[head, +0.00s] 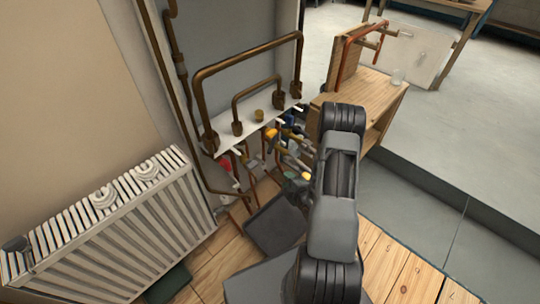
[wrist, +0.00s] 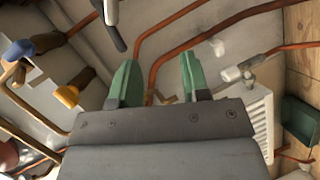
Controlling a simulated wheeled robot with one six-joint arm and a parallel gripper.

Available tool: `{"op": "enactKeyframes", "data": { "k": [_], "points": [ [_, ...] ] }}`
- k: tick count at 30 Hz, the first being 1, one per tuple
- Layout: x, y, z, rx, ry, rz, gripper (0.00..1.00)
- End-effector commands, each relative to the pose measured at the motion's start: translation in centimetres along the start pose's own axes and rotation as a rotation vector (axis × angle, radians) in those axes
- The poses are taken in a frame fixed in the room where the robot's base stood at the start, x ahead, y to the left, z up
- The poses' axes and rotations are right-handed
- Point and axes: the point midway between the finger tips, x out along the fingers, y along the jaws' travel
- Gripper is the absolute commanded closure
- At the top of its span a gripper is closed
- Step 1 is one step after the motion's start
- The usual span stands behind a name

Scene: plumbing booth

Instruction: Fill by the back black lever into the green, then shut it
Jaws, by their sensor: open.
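My gripper (wrist: 160,78) has two green fingers, apart with nothing between them. In the head view my arm reaches to the pipework and hides part of it. A black lever (wrist: 117,32) on a white fitting hangs at the top of the wrist view, beyond the left finger and apart from it. A second dark lever (wrist: 48,42) is at the left. I cannot tell which one is the back lever. A dark green object (wrist: 300,120) lies at the right of the wrist view; a similar one (head: 168,284) is on the floor by the radiator. Its inside cannot be made out.
A yellow lever (wrist: 67,95) and a blue lever (wrist: 19,51) are at the left of the wrist view. Copper pipes (wrist: 160,60) run behind the fingers. A white radiator (head: 110,225) stands left; a dark tray (head: 274,228) lies on the floor. A wooden bench (head: 370,95) is right.

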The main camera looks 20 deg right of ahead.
Motion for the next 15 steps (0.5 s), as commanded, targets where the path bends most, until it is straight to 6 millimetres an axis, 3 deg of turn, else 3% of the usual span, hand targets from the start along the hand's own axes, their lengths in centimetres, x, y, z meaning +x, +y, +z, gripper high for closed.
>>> {"op": "enactKeyframes", "data": {
  "k": [8,15],
  "points": [
    [-0.4,3.6,-1.2,-0.222,0.048,0.249,0.57],
    [2.2,4.9,-1.7,-0.26,0.052,0.287,0.57]
  ]
}}
